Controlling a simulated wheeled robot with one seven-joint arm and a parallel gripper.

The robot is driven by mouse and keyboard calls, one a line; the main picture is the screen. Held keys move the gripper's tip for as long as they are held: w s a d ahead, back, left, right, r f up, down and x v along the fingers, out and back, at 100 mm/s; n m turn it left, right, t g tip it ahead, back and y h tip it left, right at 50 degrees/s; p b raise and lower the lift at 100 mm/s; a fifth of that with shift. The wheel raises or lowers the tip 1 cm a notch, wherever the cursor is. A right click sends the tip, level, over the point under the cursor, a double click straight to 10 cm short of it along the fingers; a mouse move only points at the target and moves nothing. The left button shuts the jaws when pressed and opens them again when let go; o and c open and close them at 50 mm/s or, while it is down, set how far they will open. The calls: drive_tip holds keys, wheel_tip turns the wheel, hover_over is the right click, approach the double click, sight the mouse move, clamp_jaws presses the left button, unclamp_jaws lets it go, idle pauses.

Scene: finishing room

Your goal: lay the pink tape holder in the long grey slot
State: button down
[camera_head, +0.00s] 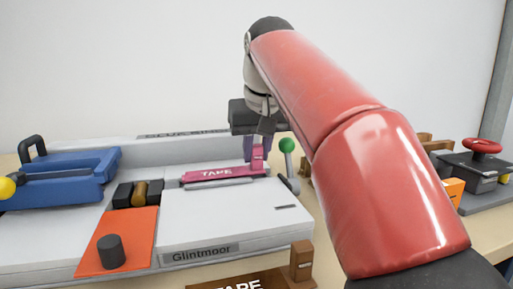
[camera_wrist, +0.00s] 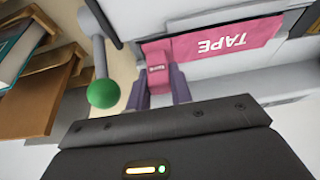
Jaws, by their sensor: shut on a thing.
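The pink tape holder (camera_head: 222,173), marked TAPE, is a long flat bar with an upright pink tab at its right end. My gripper (camera_head: 257,156) has its purple fingers on either side of that tab and is shut on it. In the wrist view the holder (camera_wrist: 222,40) extends right from the tab, and the fingertips (camera_wrist: 159,82) flank the tab. The holder lies level at the long grey slot on the machine's top. The holder hides most of the slot; I cannot tell whether it is fully seated or just above.
A green-knobbed lever (camera_head: 287,146) stands close right of my gripper; its knob also shows in the wrist view (camera_wrist: 103,93). A blue clamp (camera_head: 60,180) and an orange plate (camera_head: 117,243) with a black knob are left. A brown TAPE rack (camera_head: 302,262) is in front.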

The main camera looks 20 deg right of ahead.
drive_tip(key=shift+f+b, duration=0.5)
drive_tip(key=shift+f, duration=0.15)
drive_tip(key=c, duration=1.5)
unclamp_jaws()
drive_tip(key=shift+c, duration=0.2)
drive_tip(key=shift+r, duration=0.1)
drive_tip(key=p+v, duration=0.6)
drive_tip(key=v, duration=0.5)
drive_tip(key=shift+s, duration=0.1)
